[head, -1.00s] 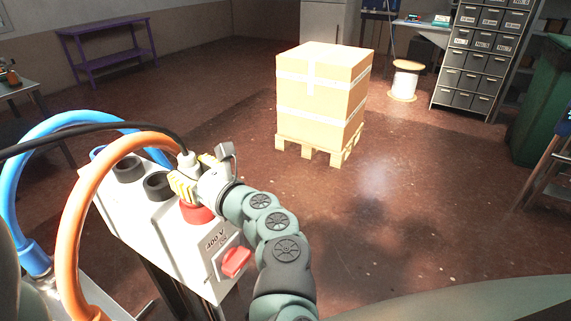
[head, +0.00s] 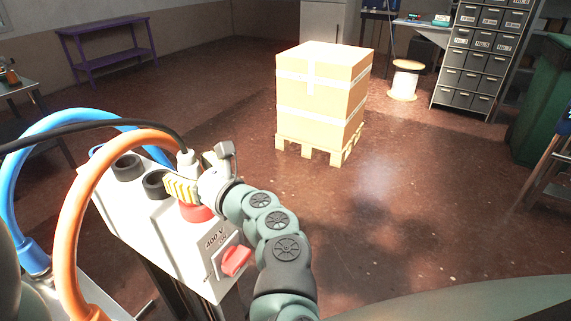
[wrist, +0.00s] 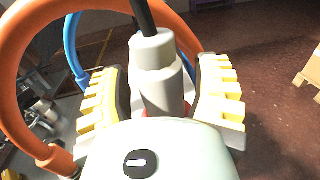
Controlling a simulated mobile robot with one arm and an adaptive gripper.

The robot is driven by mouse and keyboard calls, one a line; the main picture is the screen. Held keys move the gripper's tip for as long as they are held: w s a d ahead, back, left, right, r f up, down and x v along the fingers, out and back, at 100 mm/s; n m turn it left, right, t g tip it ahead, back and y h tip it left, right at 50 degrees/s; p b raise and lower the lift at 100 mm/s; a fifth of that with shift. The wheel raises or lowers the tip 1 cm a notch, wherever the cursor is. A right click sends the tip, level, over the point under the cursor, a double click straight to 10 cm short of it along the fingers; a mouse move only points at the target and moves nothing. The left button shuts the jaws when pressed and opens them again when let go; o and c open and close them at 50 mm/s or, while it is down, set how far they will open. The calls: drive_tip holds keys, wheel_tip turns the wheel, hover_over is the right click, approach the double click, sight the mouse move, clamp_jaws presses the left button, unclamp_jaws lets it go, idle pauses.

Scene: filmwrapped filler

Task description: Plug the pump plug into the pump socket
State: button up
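The pump plug (head: 187,158) is a light grey plug on a black cable. It stands upright over the red-rimmed socket (head: 197,213) on the grey-white power box (head: 185,240). My gripper's yellow fingers hide its lower end in the head view, so I cannot tell how deep it sits. In the wrist view the plug (wrist: 160,85) stands between the two yellow ribbed fingers of my gripper (wrist: 162,92), with a narrow gap on each side. The gripper is open around the plug. Some red shows at the plug's base.
Two black round sockets (head: 128,168) are on the box's top, left of the red one. A red switch (head: 236,261) marked 400 V is on the front. Thick orange (head: 68,215) and blue (head: 12,190) hoses arch beside the box. A carton on a pallet (head: 320,90) stands behind on open floor.

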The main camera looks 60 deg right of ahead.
drive_tip(key=shift+o, duration=0.7)
drive_tip(key=s, duration=1.2)
drive_tip(key=shift+a, duration=0.45)
